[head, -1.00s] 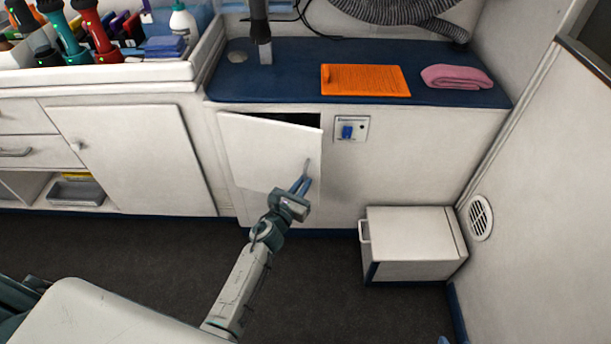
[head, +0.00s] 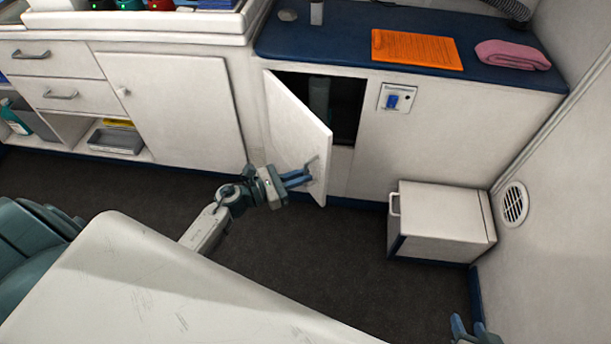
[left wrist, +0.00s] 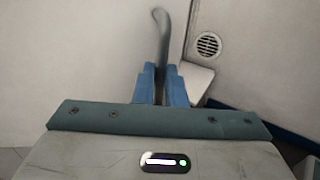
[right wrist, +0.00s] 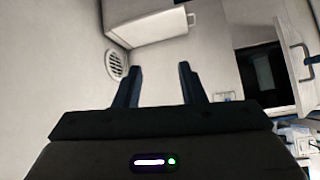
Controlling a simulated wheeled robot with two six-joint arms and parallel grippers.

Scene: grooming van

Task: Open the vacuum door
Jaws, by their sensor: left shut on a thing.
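The white vacuum door (head: 290,125) stands part open in the head view, hinged at its left side and swung out toward me. A dark compartment (head: 345,105) shows behind it, with a greyish cylinder (head: 318,97) inside, partly hidden by the door. My left gripper (head: 300,179) is shut on the door's handle (head: 312,166) near its free edge. The handle (left wrist: 161,35) also shows between the blue fingers in the left wrist view. My right gripper (head: 465,330) is at the bottom edge of the head view; in the right wrist view its fingers (right wrist: 158,88) are apart and empty.
A white box-like step (head: 440,215) stands on the floor at the right, near a round wall vent (head: 514,204). A blue switch panel (head: 396,98) is right of the opening. Dark floor lies before the cabinets.

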